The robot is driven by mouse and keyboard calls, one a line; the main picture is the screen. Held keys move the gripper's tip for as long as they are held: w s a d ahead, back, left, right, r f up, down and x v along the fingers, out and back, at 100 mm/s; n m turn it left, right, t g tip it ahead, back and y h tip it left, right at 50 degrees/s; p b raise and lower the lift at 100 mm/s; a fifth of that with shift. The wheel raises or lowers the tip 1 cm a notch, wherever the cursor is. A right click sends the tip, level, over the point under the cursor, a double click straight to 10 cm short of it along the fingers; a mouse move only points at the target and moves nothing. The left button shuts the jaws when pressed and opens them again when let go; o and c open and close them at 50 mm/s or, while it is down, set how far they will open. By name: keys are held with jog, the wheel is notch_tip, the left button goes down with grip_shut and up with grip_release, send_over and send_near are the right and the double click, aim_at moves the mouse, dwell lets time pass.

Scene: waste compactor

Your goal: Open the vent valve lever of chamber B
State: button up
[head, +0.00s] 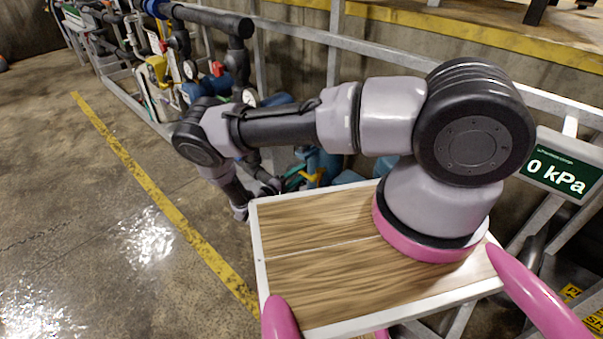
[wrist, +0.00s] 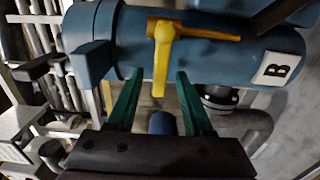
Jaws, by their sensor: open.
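A yellow lever (wrist: 163,58) is on a blue cylindrical body (wrist: 215,55) with a white label "B" (wrist: 277,68) in the wrist view. One yellow arm points down in the picture between my fingers, and a thinner one points right from the hub. My gripper (wrist: 159,75) is open, its two green fingers on either side of the downward arm, with a gap on each side. I see no contact. In the head view, a small yellow part (head: 313,177) shows beside blue equipment behind my base; I cannot tell if it is the same lever.
A display (head: 560,177) reads 0 kPa at the right. Pipes, gauges and valves (head: 165,75) line the rail at upper left. A grey railing (head: 390,50) runs behind my arm. The wet floor (head: 90,200) at left is clear. A dark pipe (wrist: 255,125) lies right of my fingers.

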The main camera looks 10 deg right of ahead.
jog(key=shift+x, duration=0.85)
grip_shut()
dwell(0.8)
